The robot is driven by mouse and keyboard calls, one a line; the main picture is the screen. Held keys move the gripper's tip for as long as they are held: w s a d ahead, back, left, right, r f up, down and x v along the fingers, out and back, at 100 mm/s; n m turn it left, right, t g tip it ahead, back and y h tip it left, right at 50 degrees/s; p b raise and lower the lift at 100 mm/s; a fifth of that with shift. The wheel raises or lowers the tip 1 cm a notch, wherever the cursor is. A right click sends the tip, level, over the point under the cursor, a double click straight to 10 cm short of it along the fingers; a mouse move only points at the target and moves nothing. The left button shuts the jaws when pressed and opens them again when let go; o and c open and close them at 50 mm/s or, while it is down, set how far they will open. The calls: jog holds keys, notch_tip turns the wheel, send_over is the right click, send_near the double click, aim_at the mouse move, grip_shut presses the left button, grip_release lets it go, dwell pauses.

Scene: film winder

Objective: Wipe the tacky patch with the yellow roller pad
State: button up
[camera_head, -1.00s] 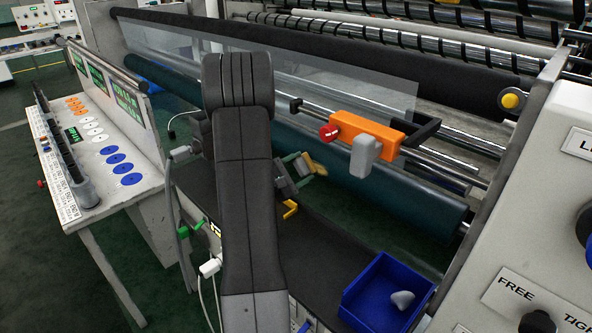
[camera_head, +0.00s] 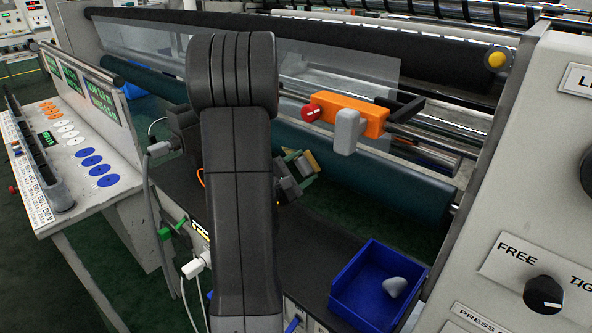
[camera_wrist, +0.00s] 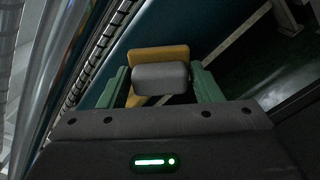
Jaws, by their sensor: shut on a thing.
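My gripper (camera_wrist: 162,84) has green fingers shut on the yellow roller pad (camera_wrist: 150,55). In the wrist view a grey block, apparently the pad's grip, sits between the fingers, and the yellow part shows beyond it. In the head view my gripper (camera_head: 296,176) is partly behind my arm, with the yellow pad (camera_head: 311,161) at its tip, close in front of the teal roller (camera_head: 405,188). I cannot tell whether the pad touches the roller. No tacky patch can be made out on the visible roller surface.
An orange block (camera_head: 358,113) with a red knob and grey handle sits on a rail above the roller, right of my gripper. A blue tray (camera_head: 345,303) holding a pale lump stands at lower right. A control panel (camera_head: 520,215) bounds the right; a button desk (camera_head: 110,205) stands left.

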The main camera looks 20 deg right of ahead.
aim_at(281, 149)
jog(key=shift+s+f+b, duration=0.1)
jog(key=shift+b, duration=0.45)
jog(key=shift+w+a+b, duration=0.55)
jog(key=shift+w+a, duration=0.45)
jog(key=shift+w, duration=0.55)
jog(key=shift+w+a+b, duration=0.5)
jog(key=shift+w+a, duration=0.55)
jog(key=shift+w, duration=0.5)
jog(key=shift+w+a+b, duration=0.55)
jog(key=shift+w+a, duration=0.45)
jog(key=shift+w, duration=0.55)
jog(key=shift+s+a+b, duration=0.3)
jog(key=shift+a, duration=0.1)
jog(key=shift+b+v, duration=0.85)
jog(key=shift+v, duration=1.65)
jog(key=v, duration=0.3)
